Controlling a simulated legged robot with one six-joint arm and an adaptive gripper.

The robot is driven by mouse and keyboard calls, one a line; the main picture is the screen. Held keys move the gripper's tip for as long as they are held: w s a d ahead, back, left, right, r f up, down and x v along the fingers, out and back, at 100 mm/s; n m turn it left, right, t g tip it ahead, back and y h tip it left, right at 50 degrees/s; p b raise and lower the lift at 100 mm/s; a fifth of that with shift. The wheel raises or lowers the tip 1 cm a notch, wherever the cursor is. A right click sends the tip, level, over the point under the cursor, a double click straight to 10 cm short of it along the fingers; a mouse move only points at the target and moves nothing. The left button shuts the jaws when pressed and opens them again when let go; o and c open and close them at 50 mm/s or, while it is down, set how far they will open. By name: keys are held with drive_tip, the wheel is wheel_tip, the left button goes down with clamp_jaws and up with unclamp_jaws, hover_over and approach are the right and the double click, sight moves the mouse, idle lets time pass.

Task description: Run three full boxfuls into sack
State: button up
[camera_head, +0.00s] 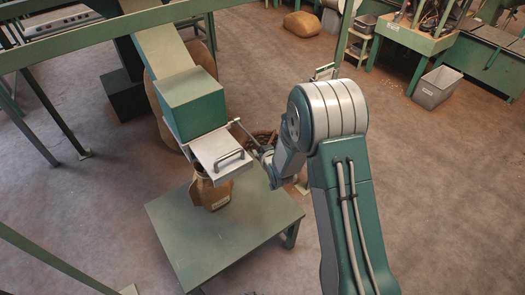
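A green hopper box (190,101) stands at the lower end of a sloping green chute (163,50). A pale metal slide plate (212,143) with a grey handle (229,160) juts out from under the box. A brown paper sack (212,195) with a small white label stands upright on a green table (190,248), right below the plate. Its mouth is mostly hidden by the plate. A thin lever (246,132) reaches from the right of the box toward my gripper (268,168). My gripper is small and partly hidden by my wrist, so its fingers and any contact with the lever are unclear.
A dark brown basket (262,138) sits behind my gripper. A large burlap sack (158,105) stands behind the chute. A green rail (90,40) crosses the upper left. A grey bin (437,88) and green workbenches stand far right. The table's front part is bare.

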drive_tip(key=shift+o, duration=0.3)
drive_tip(key=shift+r, duration=0.1)
drive_tip(key=v, duration=1.1)
drive_tip(key=shift+s, duration=0.4)
drive_tip(key=shift+r, duration=0.1)
